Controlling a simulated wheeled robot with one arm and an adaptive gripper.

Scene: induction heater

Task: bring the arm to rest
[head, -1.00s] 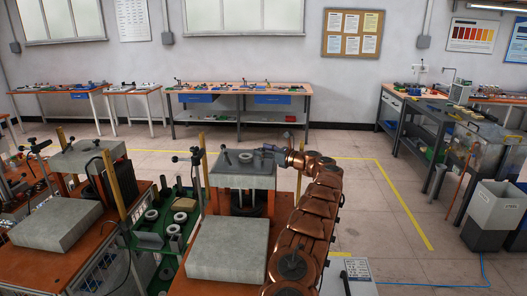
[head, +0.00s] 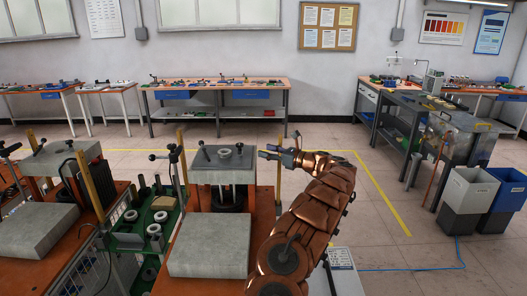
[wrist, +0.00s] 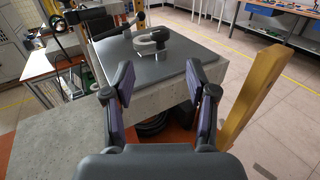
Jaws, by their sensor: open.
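My gripper (head: 264,151) is open and empty, just right of the raised heater block in the head view. Its fingers point left, toward the block. In the wrist view the two purple-padded fingers (wrist: 160,82) are spread apart with nothing between them. The heater block (head: 207,175) has a dark top plate (wrist: 172,68). A grey metal ring (head: 224,153) lies on that plate, and it also shows in the wrist view (wrist: 149,45), beyond the fingertips. My copper-coloured arm bends up from the lower middle of the head view.
A yellow post (wrist: 254,95) stands close right of the fingers. A concrete slab (head: 210,246) lies in front of the block. A green rack (head: 150,225) with rings stands left. Bins (head: 470,188) and a dark bench (head: 415,110) are right. Open floor (head: 385,235) lies between.

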